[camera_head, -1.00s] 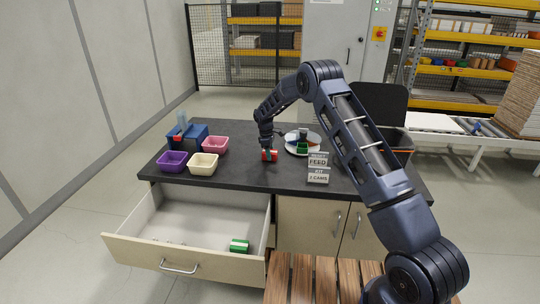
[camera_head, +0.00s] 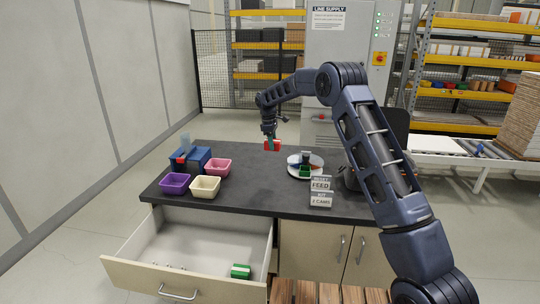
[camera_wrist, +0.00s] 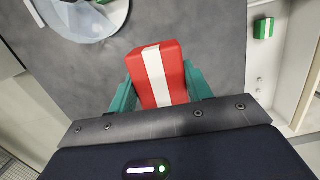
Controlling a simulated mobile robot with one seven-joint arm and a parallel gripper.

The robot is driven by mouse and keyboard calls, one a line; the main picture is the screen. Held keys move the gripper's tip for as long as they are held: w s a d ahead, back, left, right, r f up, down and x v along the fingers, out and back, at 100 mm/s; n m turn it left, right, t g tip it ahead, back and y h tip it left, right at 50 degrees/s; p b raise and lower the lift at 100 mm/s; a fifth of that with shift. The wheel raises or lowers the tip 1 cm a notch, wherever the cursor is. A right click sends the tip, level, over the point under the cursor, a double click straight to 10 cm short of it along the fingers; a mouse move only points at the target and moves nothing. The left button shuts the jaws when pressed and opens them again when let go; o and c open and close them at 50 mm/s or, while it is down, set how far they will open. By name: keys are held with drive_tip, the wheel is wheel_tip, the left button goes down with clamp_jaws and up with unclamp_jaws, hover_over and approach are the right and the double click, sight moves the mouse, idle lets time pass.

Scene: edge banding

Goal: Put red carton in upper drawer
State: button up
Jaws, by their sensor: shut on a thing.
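The red carton (camera_head: 272,146) with a white stripe is held in my gripper (camera_head: 271,141), raised above the dark tabletop. In the wrist view the red carton (camera_wrist: 158,76) sits between the two green fingers of my gripper (camera_wrist: 160,88), which are shut on its sides. The upper drawer (camera_head: 150,272) is pulled open at the front left of the bench. A green carton with a white stripe (camera_head: 240,271) lies inside at its right; the green carton also shows in the wrist view (camera_wrist: 264,28). Several small bits lie on the drawer floor.
On the dark tabletop (camera_head: 250,190) stand a purple bin (camera_head: 174,184), a cream bin (camera_head: 205,187), a pink bin (camera_head: 218,168) and a blue box (camera_head: 191,158). A round plate (camera_head: 305,172) with items and label signs (camera_head: 320,191) are to the right.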

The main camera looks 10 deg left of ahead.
drive_tip(key=shift+r, duration=0.35)
drive_tip(key=shift+s+a+f, duration=0.1)
drive_tip(key=shift+s+a, duration=0.15)
drive_tip(key=s+a+f, duration=0.5)
drive_tip(key=s+a, duration=0.2)
drive_tip(key=s, duration=0.1)
hover_over(216, 272)
wheel_tip(216, 272, down, 16)
drive_tip(key=f, duration=0.1)
drive_tip(key=shift+n, duration=0.4)
drive_tip(key=f, duration=1.5)
drive_tip(key=shift+a, duration=0.3)
drive_tip(key=shift+f, duration=2.3)
drive_tip(key=shift+f, duration=0.15)
